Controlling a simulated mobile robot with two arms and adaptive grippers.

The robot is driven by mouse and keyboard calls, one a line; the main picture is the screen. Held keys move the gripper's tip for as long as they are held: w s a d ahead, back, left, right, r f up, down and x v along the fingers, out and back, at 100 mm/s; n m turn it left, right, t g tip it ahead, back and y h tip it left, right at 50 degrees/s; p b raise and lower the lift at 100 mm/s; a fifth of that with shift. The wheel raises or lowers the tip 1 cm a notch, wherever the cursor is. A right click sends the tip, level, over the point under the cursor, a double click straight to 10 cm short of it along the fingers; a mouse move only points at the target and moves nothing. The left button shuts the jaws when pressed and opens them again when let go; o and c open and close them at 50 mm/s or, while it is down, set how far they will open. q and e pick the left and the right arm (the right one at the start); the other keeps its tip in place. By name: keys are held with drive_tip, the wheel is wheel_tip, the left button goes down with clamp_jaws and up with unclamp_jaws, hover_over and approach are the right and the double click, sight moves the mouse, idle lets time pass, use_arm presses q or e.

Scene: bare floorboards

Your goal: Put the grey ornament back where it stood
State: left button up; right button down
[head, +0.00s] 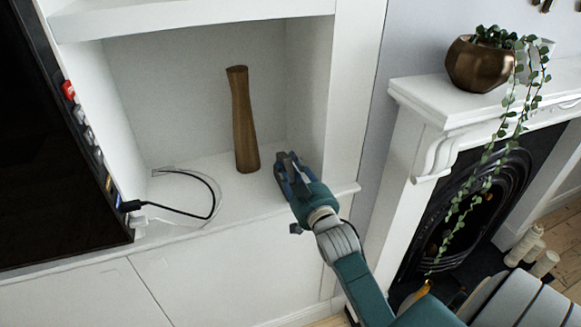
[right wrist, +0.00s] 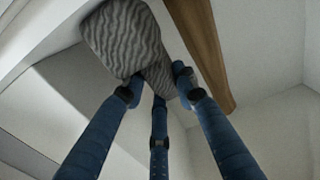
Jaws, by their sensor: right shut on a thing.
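The grey ornament (right wrist: 125,38) has a wavy ridged surface and shows in the right wrist view between and beyond the blue fingers. My right gripper (head: 289,172) is shut on it, inside the white alcove just above its shelf (head: 215,185). In the head view the ornament is largely hidden by the gripper and cannot be made out clearly. I cannot tell whether it touches the shelf. The tall brown wooden vase (head: 243,122) stands upright to the left of the gripper. My left gripper is not in view.
A black cable (head: 212,200) lies on the shelf at the left, beside a dark screen (head: 45,150). The alcove's right wall (head: 308,85) is close to the gripper. A mantelpiece (head: 430,100) with a trailing plant in a bronze pot (head: 478,65) stands at the right.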

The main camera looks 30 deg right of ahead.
drive_tip(key=shift+f, duration=0.1)
drive_tip(key=c, duration=1.4)
unclamp_jaws()
drive_tip(key=shift+o, duration=0.2)
drive_tip(key=shift+r, duration=0.25)
drive_tip(key=b+v, duration=0.1)
drive_tip(key=v, duration=1.1)
drive_tip(key=shift+b, duration=0.3)
